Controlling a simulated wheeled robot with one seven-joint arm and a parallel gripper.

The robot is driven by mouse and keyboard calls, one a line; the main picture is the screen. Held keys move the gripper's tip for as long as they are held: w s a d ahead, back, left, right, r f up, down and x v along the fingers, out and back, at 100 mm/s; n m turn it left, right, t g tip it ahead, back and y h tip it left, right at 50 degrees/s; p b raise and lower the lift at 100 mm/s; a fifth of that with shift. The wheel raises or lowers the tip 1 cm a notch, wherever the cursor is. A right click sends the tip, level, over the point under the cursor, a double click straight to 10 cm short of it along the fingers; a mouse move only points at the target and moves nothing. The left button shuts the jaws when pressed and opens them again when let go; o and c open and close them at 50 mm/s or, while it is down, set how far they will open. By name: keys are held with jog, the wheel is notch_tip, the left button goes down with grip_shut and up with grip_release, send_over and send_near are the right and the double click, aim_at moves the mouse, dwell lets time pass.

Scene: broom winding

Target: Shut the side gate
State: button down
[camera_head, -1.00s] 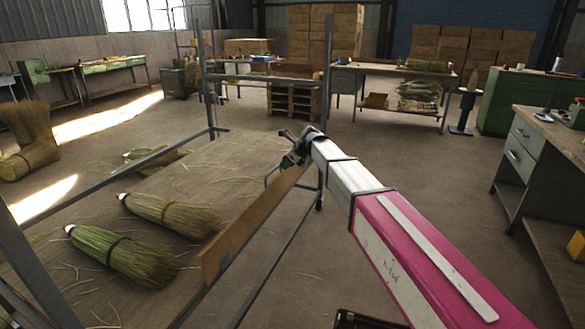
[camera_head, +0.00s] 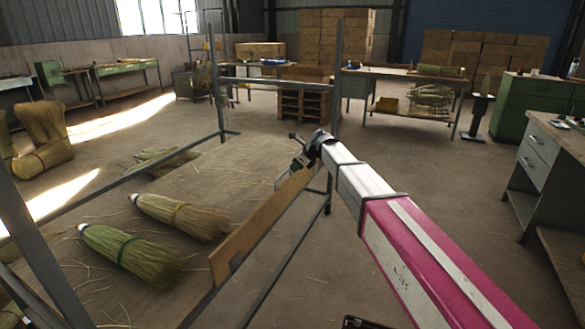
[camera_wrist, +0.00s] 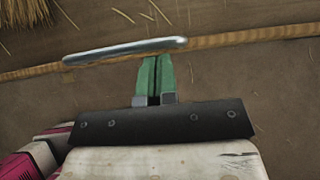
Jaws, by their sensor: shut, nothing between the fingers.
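The side gate is a long wooden board (camera_head: 255,228) on the right side of a grey metal-framed cart with a flat bed (camera_head: 185,185). The board runs from the lower middle toward the far right post; I cannot tell if it is latched. My gripper (camera_head: 298,160) is at the board's far end. In the wrist view the gate's narrow edge (camera_wrist: 245,40) crosses the picture, with a metal bar handle (camera_wrist: 125,50) along it. My green fingers (camera_wrist: 155,68) are shut and empty, their tips against or just beside the handle; contact is unclear.
Several brooms lie on the bed, including a green one (camera_head: 130,255) and a tan one (camera_head: 180,215). A grey drawer bench (camera_head: 545,160) stands at right. A worktable (camera_head: 405,73) and stacked boxes (camera_head: 335,40) are behind. Floor right of the cart is clear.

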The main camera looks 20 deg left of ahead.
jog(key=w+v, duration=0.1)
jog(key=v, duration=1.1)
jog(key=s+d+f+n+h, duration=0.1)
jog(key=s+d+f+n, duration=0.2)
jog(key=d+f, duration=0.45)
jog(key=s+d+f+n+h, duration=0.25)
jog(key=d+f, duration=0.25)
jog(key=d, duration=0.6)
jog(key=s+d+f+n+h, duration=0.15)
jog(key=d+f+n, duration=0.25)
jog(key=d+f, duration=0.45)
jog(key=s+d+f+n+h, duration=0.1)
jog(key=s+d+f+n, duration=0.3)
jog(key=s+d, duration=0.3)
jog(key=s+d+f+n+h, duration=0.2)
jog(key=s+d+f+n, duration=0.2)
jog(key=s+d, duration=0.4)
jog(key=d+n, duration=0.1)
jog(key=d, duration=0.5)
jog(key=shift+s+g, duration=0.15)
jog(key=shift+g, duration=0.15)
jog(key=shift+d+f, duration=0.1)
